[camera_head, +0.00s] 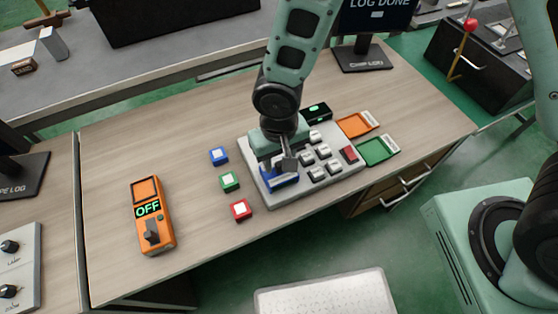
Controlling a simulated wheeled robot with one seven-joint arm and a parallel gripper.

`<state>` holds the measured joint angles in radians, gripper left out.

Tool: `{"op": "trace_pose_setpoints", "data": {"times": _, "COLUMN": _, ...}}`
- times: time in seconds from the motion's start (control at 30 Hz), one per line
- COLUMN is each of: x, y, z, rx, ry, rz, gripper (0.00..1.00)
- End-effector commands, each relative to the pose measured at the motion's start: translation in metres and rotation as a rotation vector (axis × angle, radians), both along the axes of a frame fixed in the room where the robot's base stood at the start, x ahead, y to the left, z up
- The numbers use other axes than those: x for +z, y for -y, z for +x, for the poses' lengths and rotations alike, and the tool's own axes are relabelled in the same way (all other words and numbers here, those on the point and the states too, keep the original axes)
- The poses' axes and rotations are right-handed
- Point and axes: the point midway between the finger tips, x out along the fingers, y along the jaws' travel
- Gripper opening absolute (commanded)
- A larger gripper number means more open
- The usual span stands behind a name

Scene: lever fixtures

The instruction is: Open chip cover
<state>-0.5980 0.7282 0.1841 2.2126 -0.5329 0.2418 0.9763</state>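A light grey panel (318,186) lies on the wooden desk. A blue part (281,181), which may be the chip cover, sits at its left end. My gripper (278,166) points down over this part, and its fingers hide some of it. I cannot tell whether the fingers touch the blue part or how far apart they are. I cannot tell how far the cover is raised.
Several grey blocks (317,173) and a red one (349,154) stand on the panel. Blue (219,156), green (229,181) and red (240,210) blocks stand left of it. An orange device (154,240) reads OFF. Orange (354,125) and green (376,151) trays lie right.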

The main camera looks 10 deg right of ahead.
Motion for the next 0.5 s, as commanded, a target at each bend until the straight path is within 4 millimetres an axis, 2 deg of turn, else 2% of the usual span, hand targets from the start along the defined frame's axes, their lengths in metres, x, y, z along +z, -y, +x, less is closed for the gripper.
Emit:
{"op": "trace_pose_setpoints", "data": {"times": 0.2, "x": -0.015, "y": 0.000, "z": 0.000, "rx": 0.001, "ry": 0.000, "rz": 0.000, "gripper": 0.38}}
{"op": "trace_pose_setpoints", "data": {"times": 0.47, "x": -0.017, "y": 0.000, "z": 0.000, "rx": 0.000, "ry": 0.001, "rz": 0.000, "gripper": 0.38}}
{"op": "trace_pose_setpoints", "data": {"times": 0.5, "x": -0.017, "y": 0.000, "z": 0.000, "rx": 0.000, "ry": 0.001, "rz": 0.000, "gripper": 0.35}}
